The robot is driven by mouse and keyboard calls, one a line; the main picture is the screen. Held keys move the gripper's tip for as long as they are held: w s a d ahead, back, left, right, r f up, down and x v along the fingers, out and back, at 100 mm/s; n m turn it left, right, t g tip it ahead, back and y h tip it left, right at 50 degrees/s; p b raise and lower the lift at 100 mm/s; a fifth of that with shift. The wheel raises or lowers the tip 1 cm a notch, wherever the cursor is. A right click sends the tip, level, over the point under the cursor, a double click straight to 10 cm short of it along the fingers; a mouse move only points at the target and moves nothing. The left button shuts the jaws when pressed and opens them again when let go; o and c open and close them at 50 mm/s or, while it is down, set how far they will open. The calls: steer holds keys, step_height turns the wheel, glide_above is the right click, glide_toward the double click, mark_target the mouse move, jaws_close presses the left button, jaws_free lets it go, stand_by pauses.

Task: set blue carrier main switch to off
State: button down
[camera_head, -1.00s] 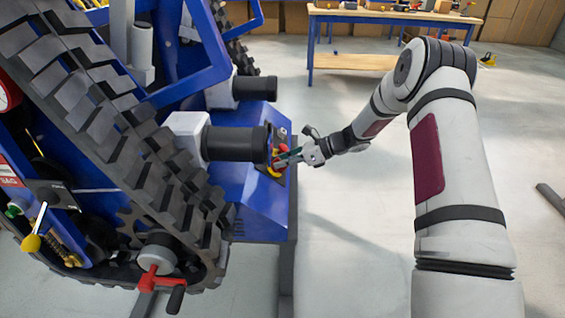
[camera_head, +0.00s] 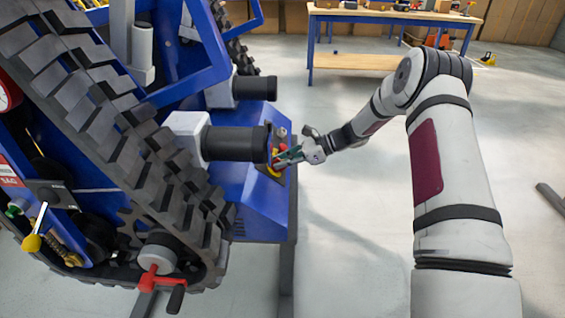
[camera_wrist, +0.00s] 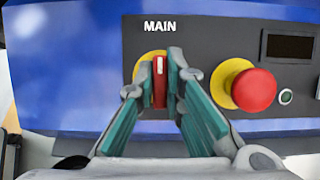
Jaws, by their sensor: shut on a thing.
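The blue carrier (camera_head: 262,205) stands at the left in the head view, with a control panel on its near right end. In the wrist view the main switch (camera_wrist: 160,82) is a red handle with a white mark on a yellow round plate, under the word MAIN. The handle stands upright, its white mark at the top. My gripper (camera_wrist: 161,85) is shut on the handle, one finger on each side. The fingers hide parts of the yellow plate. In the head view my gripper (camera_head: 283,160) reaches the panel from the right; the switch is small there and partly hidden.
A red push button (camera_wrist: 254,89) on a yellow base sits right of the switch, with a small round button (camera_wrist: 286,97) and a dark display (camera_wrist: 290,45) nearby. A black cylinder (camera_head: 236,144) juts out beside the panel.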

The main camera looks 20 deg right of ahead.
steer(key=c, duration=1.7)
jaws_free()
steer(key=v, duration=1.2)
